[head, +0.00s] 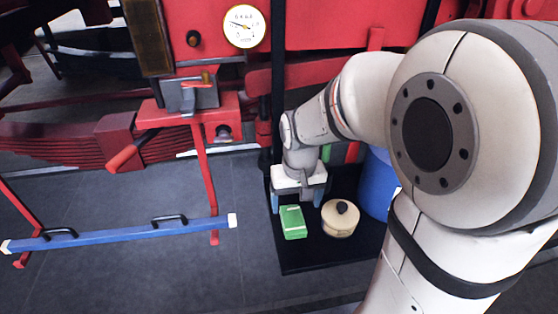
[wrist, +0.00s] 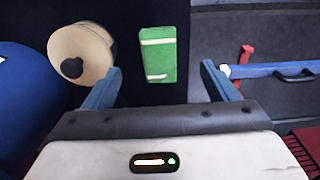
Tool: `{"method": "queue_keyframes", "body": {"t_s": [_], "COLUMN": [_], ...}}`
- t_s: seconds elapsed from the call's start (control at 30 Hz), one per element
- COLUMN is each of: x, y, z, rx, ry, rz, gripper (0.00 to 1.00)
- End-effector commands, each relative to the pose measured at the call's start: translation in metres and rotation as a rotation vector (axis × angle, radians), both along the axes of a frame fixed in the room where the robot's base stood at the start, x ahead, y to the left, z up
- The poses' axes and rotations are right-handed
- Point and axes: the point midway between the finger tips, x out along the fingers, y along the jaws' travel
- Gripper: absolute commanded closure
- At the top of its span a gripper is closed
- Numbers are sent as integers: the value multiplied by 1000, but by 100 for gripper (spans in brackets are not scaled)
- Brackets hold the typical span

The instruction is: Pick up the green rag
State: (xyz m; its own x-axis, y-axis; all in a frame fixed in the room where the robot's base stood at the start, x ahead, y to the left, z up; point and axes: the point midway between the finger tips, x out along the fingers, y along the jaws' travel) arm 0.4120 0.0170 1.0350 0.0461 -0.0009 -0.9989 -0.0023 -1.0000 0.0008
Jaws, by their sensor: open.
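The green rag (head: 293,222) is a folded green block with pale stripes. It lies on a black shelf or mat (head: 310,255) in the head view. In the wrist view the rag (wrist: 158,55) shows beyond the fingertips, between their lines. My gripper (head: 297,200) is above and just behind the rag in the head view. Its two blue fingers are wide apart in the wrist view (wrist: 160,80), with nothing between them. The rag appears apart from both fingers; the exact height above it is hard to tell.
A cream round pot with a dark knob (head: 341,220) stands close right of the rag, near one finger. A blue drum (head: 377,185) stands behind it. A blue bar with black handles (head: 120,233) lies left. A red stand with a vise (head: 190,105) rises at the left.

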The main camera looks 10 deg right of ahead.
Motion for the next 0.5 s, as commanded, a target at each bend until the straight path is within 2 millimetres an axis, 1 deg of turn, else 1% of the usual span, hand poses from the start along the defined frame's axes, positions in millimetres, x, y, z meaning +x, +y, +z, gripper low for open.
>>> {"method": "queue_keyframes", "body": {"t_s": [0.03,0.1,0.2,0.5], "x": [9,17,23,26], "y": [0,0,0,0], "z": [-2,-8,-14,-45], "rx": [0,0,1,1], "ry": [19,33,45,50], "rz": [-1,-1,-1,-1], "gripper": [20,20,20,20]}}
